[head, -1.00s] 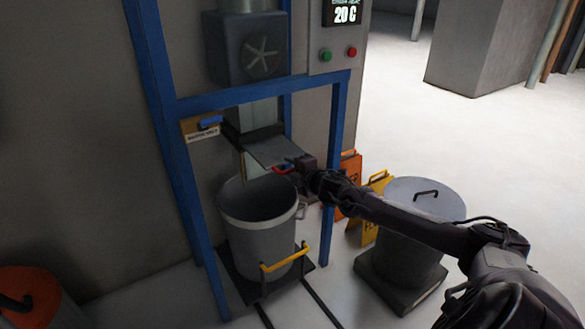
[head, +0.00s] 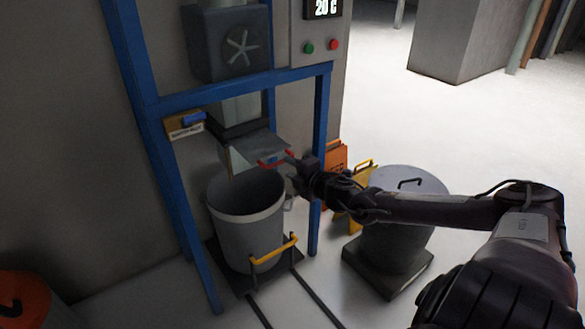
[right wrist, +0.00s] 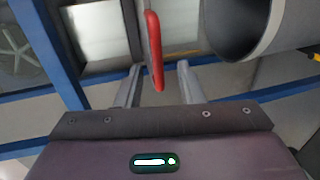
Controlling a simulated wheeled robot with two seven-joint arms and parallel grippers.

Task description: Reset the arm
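My right gripper (head: 288,160) is at the red handle (head: 270,162) of the grey slide plate (head: 262,146), under the chute. In the right wrist view its two fingers (right wrist: 159,72) are spread, with the red handle (right wrist: 155,50) between them and gaps on both sides. Whether the handle's end is within the fingers' depth or only in line with them is hard to tell. My right arm comes in from the lower right, its forearm near level. My left gripper is not in view.
A grey bucket (head: 247,222) stands below the chute, close under my gripper; a yellow bar (head: 275,252) is in front. The blue frame (head: 318,190) stands close to my wrist. A lidded drum (head: 400,235) and yellow sign (head: 350,208) lie beneath my forearm.

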